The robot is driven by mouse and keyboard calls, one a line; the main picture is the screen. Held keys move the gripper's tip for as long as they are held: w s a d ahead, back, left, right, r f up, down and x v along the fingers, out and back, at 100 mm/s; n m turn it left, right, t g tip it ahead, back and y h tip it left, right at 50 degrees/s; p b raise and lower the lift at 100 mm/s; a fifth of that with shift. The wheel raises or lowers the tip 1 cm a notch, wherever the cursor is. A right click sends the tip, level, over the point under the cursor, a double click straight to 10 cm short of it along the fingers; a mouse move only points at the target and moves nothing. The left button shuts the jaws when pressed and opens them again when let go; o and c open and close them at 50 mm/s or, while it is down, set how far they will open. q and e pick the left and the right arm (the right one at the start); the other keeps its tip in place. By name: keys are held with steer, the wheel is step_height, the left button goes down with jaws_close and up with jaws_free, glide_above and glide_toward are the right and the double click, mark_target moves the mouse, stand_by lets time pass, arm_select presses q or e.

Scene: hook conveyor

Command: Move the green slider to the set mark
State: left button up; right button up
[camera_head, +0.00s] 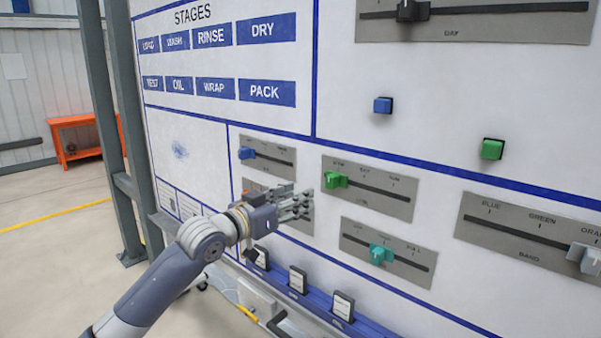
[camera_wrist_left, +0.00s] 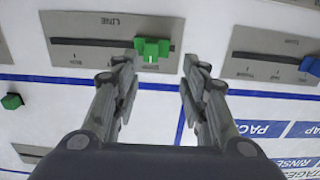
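The green slider (camera_head: 336,180) sits near the left end of the slot in its grey plate (camera_head: 368,196), with small marks along the top too blurred to read. In the left wrist view, which is upside down, the green slider (camera_wrist_left: 152,48) stands near the right end of the slot on the plate labelled LINE (camera_wrist_left: 85,28). My left gripper (camera_head: 303,203) is in front of the panel, just left of the slider. In the wrist view its open fingers (camera_wrist_left: 158,75) show a gap with the slider beyond the tips, closer to the left finger. My right gripper is not in view.
A blue slider (camera_head: 248,153) is up left, a teal slider (camera_head: 381,255) below and a grey slider (camera_head: 584,259) at right. A green button (camera_head: 491,149) and a blue button (camera_head: 383,105) are above. A blue ledge (camera_head: 315,306) with cards runs below.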

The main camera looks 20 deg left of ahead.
mark_target(328, 181)
arm_select(q)
steer(key=p+x, duration=0.1)
steer(key=x, duration=0.2)
steer(key=r+p+x, duration=0.1)
steer(key=x, duration=0.2)
steer(key=d+p+x, duration=0.1)
steer(key=p+x, duration=0.1)
steer(key=x, duration=0.1)
steer(key=shift+d+r, duration=0.2)
steer(key=shift+r, duration=0.15)
steer(key=shift+w+d, duration=0.25)
steer(key=shift+w, duration=0.15)
steer(key=shift+w+d+f+p, duration=0.1)
steer(key=shift+w+p, duration=0.1)
steer(key=shift+p, duration=0.1)
jaws_close()
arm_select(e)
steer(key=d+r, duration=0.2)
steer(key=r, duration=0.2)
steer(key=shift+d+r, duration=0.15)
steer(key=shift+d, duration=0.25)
